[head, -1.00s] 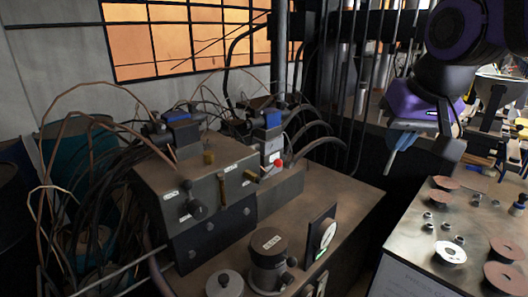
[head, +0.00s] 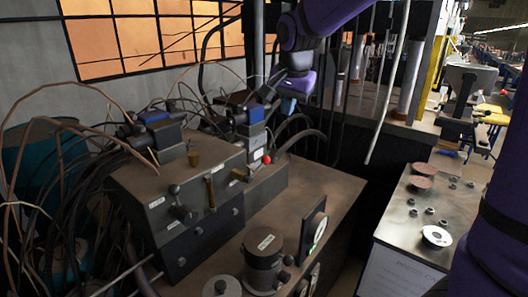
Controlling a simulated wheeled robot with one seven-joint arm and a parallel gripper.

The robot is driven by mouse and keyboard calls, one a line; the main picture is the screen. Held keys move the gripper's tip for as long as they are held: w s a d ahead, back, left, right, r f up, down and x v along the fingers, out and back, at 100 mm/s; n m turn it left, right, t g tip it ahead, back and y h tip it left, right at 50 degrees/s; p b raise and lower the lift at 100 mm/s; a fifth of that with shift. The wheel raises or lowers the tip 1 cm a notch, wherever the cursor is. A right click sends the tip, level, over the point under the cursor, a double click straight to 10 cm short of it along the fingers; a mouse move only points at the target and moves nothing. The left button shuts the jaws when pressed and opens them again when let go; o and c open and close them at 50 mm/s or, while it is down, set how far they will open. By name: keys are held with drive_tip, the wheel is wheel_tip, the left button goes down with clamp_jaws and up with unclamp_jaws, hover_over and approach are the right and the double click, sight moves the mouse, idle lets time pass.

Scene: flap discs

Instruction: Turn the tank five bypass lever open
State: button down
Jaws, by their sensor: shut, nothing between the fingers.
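A grey valve block (head: 160,205) on the bench carries several small levers with white labels too small to read. A red-knobbed lever (head: 266,160) stands at the block's right part. I cannot tell which lever is tank five's bypass. My gripper (head: 287,106) is shut and empty, pointing down behind and above the red knob, beside the blue-topped valve (head: 252,116). Its fingertips are small and partly dark; I cannot tell whether they touch anything.
Hoses and copper wires (head: 70,150) crowd the left and back. A round labelled canister (head: 264,255) and an upright gauge panel (head: 314,235) stand at the bench front. A side table (head: 400,245) holds discs and nuts. The bench top right of the block is clear.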

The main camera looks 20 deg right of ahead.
drive_tip(key=w+a+f+m, duration=0.2)
drive_tip(key=w+a+f, duration=0.15)
drive_tip(key=w, duration=0.35)
approach(268, 157)
drive_tip(key=x, duration=0.7)
drive_tip(key=shift+w+a+f, duration=0.2)
drive_tip(key=shift+a, duration=0.15)
drive_tip(key=shift+w+d+f+g+y, duration=0.2)
drive_tip(key=shift+d+f+g+y, duration=0.1)
drive_tip(key=shift+d+f+g, duration=0.15)
drive_tip(key=shift+w+d+f+m+g+y, duration=0.15)
drive_tip(key=shift+w+d+f+g+y, duration=0.05)
drive_tip(key=shift+f+g+y, duration=0.25)
drive_tip(key=shift+w+d+f+m+g+y, duration=0.2)
drive_tip(key=shift+f+g+y, duration=0.1)
drive_tip(key=shift+f+y, duration=0.15)
drive_tip(key=shift+d+f, duration=0.15)
drive_tip(key=shift+f, duration=0.45)
